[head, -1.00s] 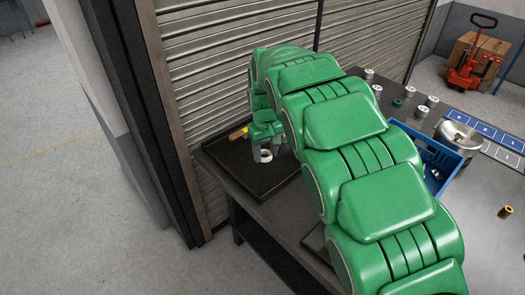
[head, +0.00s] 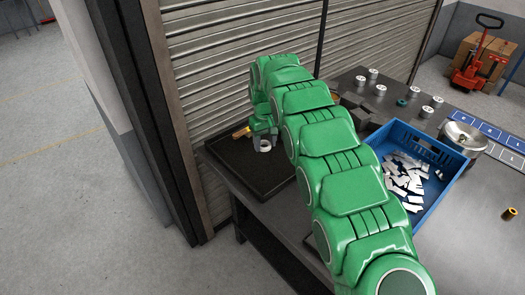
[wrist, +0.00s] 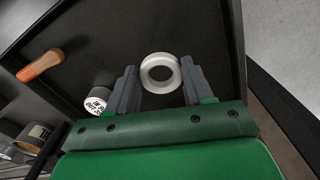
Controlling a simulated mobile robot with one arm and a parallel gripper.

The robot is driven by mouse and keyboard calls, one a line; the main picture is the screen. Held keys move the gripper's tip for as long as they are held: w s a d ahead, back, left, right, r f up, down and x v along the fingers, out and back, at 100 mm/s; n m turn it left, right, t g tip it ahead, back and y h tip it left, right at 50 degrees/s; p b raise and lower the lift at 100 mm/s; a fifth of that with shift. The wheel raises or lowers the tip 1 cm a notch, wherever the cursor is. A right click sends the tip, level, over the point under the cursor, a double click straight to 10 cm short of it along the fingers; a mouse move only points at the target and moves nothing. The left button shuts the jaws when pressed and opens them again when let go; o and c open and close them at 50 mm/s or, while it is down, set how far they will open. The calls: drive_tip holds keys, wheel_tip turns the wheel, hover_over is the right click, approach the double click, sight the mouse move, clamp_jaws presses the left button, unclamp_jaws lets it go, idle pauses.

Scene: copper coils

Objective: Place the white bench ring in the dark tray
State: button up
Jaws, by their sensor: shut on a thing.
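The white bench ring (head: 262,145) is a short white ring with a round hole, also seen between my fingers in the wrist view (wrist: 160,73). My gripper (wrist: 160,82) is shut on it, with one finger on each side. In the head view my gripper (head: 263,136) is over the dark tray (head: 265,182), a shallow black tray at the table's left end. The tray floor also shows behind the ring in the wrist view (wrist: 205,30). I cannot tell whether the ring touches the floor.
An orange-handled tool (wrist: 40,66) and a dark cylinder with a white lettered end (wrist: 98,101) are near my gripper's left side. A blue crate (head: 432,200) of white scraps stands right of my arm. Several white-topped cylinders are at the back. The tray's front part is clear.

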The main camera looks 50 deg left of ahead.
hover_over(262, 157)
drive_tip(key=shift+d+f, duration=0.2)
drive_tip(key=shift+f, duration=2.45)
drive_tip(key=shift+a+f, duration=0.15)
drive_tip(key=shift+f, duration=0.05)
drive_tip(key=shift+f, duration=0.1)
drive_tip(key=shift+f, duration=1.45)
drive_tip(key=shift+w+f, duration=0.1)
drive_tip(key=o, duration=1.1)
drive_tip(key=shift+o, duration=0.2)
wheel_tip(262, 157, up, 8)
